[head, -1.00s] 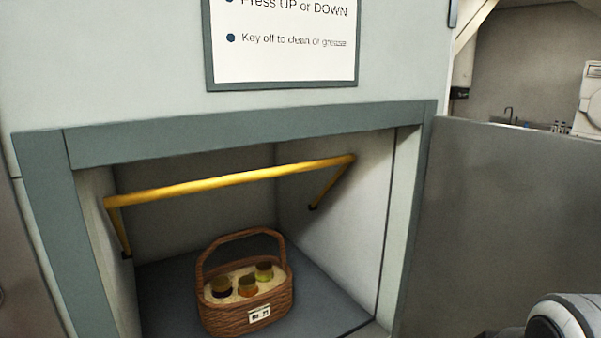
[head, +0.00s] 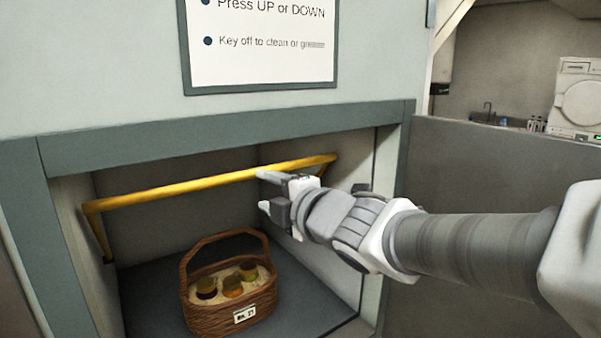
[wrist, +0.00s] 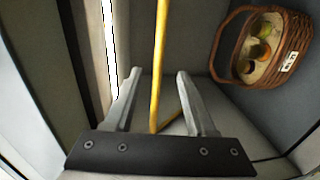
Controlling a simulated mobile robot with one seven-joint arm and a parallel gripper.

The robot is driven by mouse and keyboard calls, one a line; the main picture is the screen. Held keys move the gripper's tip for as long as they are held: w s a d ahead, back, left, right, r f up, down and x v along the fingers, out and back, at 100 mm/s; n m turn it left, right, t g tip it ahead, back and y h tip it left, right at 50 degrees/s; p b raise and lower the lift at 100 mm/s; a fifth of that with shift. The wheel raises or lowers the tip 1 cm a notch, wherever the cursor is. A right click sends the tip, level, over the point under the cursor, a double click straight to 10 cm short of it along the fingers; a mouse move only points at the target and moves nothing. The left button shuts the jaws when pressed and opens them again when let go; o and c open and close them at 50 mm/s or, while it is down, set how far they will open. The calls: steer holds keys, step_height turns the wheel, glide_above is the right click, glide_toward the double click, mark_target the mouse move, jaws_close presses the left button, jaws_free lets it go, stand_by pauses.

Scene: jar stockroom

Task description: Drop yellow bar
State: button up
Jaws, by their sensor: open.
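The yellow bar (head: 180,190) spans the opening of the recess, raised above its floor, with bent arms running back to the side walls. My gripper (head: 263,190) is open at the right part of the bar. In the wrist view the bar (wrist: 158,60) runs lengthwise through the gap between the two fingers of my gripper (wrist: 154,76). I cannot tell whether either finger touches it.
A brown wicker basket (head: 215,316) with several jars stands on the recess floor below the bar; it also shows in the wrist view (wrist: 226,50). A teal frame (head: 230,122) edges the opening. A sign (head: 260,50) hangs above. A grey panel (head: 480,170) stands at right.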

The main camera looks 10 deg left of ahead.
steer(key=p+x, duration=0.1)
steer(key=x, duration=1.6)
steer(key=shift+a, duration=0.2)
steer(key=shift+w, duration=0.1)
jaws_close()
stand_by(0.9)
